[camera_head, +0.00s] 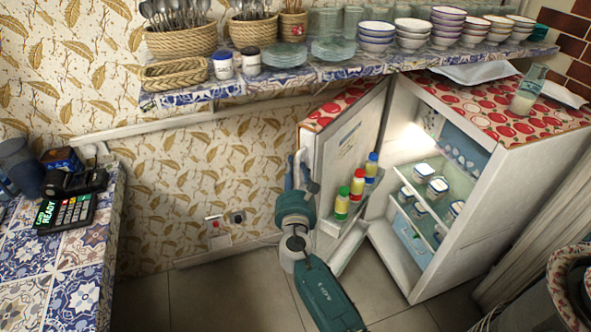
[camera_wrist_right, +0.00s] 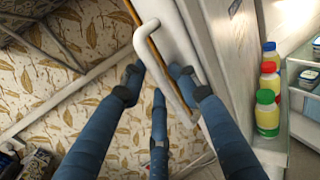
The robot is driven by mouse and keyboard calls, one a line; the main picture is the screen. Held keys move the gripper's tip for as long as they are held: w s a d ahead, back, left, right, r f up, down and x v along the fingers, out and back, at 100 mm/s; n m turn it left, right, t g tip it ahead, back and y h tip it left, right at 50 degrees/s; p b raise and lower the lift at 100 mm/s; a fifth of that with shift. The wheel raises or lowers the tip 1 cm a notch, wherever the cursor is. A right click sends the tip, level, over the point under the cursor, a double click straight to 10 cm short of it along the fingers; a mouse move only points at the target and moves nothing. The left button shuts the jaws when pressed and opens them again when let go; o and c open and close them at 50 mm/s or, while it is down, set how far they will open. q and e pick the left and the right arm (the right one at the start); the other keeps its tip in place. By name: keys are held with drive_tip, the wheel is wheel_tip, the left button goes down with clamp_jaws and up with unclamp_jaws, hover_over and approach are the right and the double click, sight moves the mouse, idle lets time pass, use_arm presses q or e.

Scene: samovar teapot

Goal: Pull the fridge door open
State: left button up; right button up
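The fridge (camera_head: 475,190) stands at the right with its door (camera_head: 345,140) swung wide open, its lit inside showing. The white door handle (camera_wrist_right: 160,75) runs along the door's free edge. My right gripper (camera_head: 297,180) is at the handle, on the left of the door. In the wrist view its blue fingers (camera_wrist_right: 157,80) are spread, with the handle bar passing among them. Contact with the bar is hard to tell. My left gripper is not in view.
Several colored bottles (camera_head: 357,185) stand in the door shelf, and lidded containers (camera_head: 437,187) sit on inner shelves. A glass bottle (camera_head: 527,92) stands on the fridge top. A tiled counter (camera_head: 60,265) is at left. Floor (camera_head: 220,300) between is clear.

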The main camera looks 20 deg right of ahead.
drive_tip(key=v, duration=1.1)
drive_tip(key=shift+s, duration=0.35)
drive_tip(key=shift+a, duration=0.1)
drive_tip(key=shift+c, duration=0.2)
